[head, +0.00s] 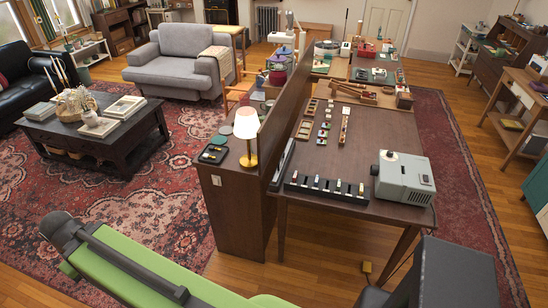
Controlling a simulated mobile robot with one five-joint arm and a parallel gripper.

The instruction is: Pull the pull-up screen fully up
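I cannot make out a raised screen anywhere. A long narrow dark case (282,165) lies along the left edge of the near table, against the low wooden partition; it may be the lowered pull-up screen, but I cannot tell for sure. A grey projector-like machine (405,178) stands on the near right of the same table. My green and dark arm crosses the bottom of the head view, well in front of the table. I cannot see my gripper's fingers.
The dark wooden table (375,140) also bears a black strip with several small items (326,189) and small trays. A lit lamp (247,135) stands on a cabinet left of the partition. A coffee table (95,135) and grey armchair (182,60) stand left. The rug between is clear.

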